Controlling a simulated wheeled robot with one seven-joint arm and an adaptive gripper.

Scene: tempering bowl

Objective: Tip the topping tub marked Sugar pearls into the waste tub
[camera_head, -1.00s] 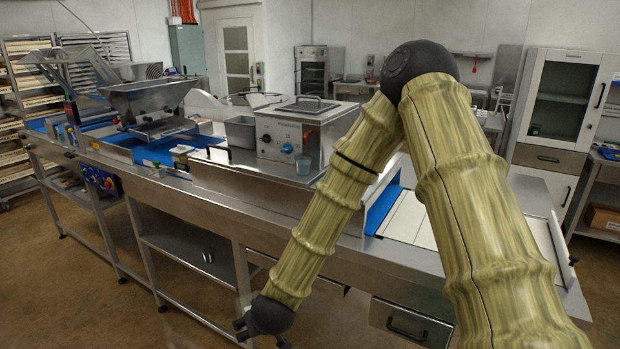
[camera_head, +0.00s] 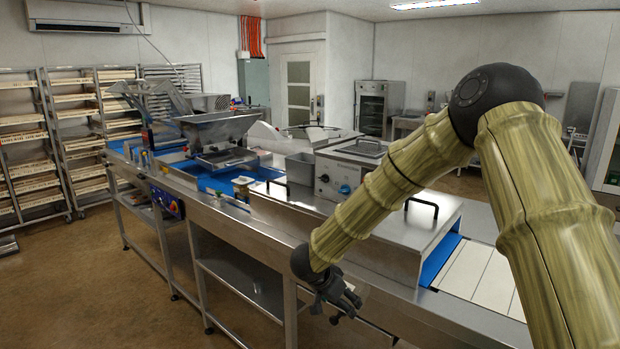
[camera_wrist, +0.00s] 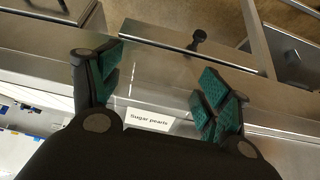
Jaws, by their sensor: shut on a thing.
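My gripper (camera_head: 338,302) is in front of the long steel counter, low in the head view. In the wrist view my gripper (camera_wrist: 160,78) has its green-padded fingers closed on the sides of a clear tub, with a white label reading "Sugar pearls" (camera_wrist: 150,119). The tub is see-through, so its outline is faint, and I cannot tell its contents or tilt. In the head view the tub is too faint to make out. I cannot identify the waste tub in either view.
The steel counter (camera_head: 222,222) runs from left to right, with a machine with a hopper (camera_head: 218,132) and a control box with knobs (camera_head: 345,175) on it. A grey metal container (camera_head: 300,168) stands beside the box. Tray racks (camera_head: 60,140) stand at left. Floor in front is clear.

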